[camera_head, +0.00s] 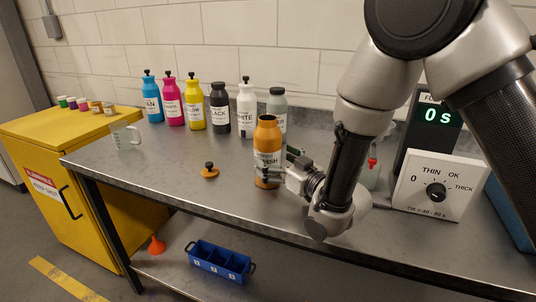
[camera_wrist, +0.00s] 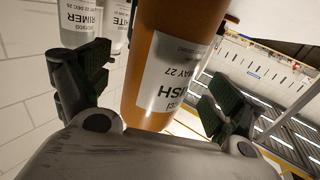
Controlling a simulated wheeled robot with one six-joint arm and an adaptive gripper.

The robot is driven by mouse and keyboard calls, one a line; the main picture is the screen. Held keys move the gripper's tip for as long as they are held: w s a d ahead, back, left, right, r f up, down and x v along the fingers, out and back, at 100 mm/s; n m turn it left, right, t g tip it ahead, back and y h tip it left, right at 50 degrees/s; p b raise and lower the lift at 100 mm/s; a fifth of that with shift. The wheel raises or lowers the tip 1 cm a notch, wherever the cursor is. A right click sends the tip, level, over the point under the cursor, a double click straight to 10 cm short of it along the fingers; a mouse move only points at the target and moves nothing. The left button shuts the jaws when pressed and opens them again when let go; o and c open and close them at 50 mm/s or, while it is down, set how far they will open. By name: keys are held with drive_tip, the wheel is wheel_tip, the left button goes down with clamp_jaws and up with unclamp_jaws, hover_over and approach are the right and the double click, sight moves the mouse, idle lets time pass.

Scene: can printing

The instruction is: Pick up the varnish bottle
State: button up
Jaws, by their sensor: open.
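The varnish bottle (camera_head: 267,136) is amber-orange with a white label whose visible letters end in "ISH". In the wrist view the bottle (camera_wrist: 172,55) stands between the two spread fingers of my gripper (camera_wrist: 157,88). A gap shows between the bottle and each finger pad. An orange cap with a black knob (camera_head: 209,171) lies on the bench to the left of the bottle.
A clear measuring cup (camera_head: 124,136) is at left. A dial box (camera_head: 440,185) and timer (camera_head: 436,118) stand at right.

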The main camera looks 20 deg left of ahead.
sight(268, 155)
drive_tip(key=shift+x, duration=1.55)
drive_tip(key=shift+r, duration=0.1)
drive_tip(key=c, duration=1.8)
drive_tip(key=shift+r, duration=0.1)
